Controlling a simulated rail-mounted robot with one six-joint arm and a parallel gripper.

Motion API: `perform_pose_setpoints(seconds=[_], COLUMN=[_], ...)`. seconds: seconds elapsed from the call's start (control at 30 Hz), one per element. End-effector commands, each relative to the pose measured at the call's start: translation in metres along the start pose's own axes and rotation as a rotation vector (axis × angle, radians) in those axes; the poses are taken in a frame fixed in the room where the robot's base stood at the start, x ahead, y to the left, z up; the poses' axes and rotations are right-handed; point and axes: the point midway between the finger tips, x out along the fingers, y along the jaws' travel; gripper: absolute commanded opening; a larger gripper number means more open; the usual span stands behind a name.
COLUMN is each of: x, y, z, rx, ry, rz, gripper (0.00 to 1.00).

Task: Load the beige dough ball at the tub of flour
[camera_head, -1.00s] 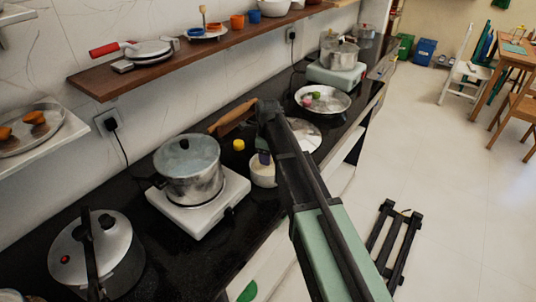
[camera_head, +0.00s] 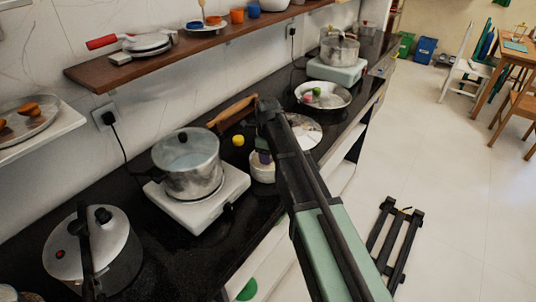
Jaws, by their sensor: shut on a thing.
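My gripper (camera_head: 262,157) is small in the view, at the white tub of flour (camera_head: 261,174) on the black counter. Its fingers point down at the tub's mouth and cover part of it. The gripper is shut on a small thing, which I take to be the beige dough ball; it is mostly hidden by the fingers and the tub. I cannot tell whether it touches the flour.
A silver pot (camera_head: 190,172) on a white hotplate (camera_head: 222,203) stands left of the tub. A yellow ball-shaped thing (camera_head: 238,140) is just behind. A wide metal pan (camera_head: 323,96) lies farther along. A wooden shelf (camera_head: 150,68) runs above the counter.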

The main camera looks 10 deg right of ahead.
Motion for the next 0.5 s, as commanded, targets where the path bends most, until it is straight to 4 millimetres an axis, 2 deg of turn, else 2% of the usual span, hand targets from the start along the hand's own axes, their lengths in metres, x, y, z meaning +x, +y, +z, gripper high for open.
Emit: perform_pose_setpoints(seconds=[0.5], x=[0.0071], y=[0.0000], z=[0.0000], rx=[0.000], ry=[0.000], rz=[0.000], gripper=[0.29])
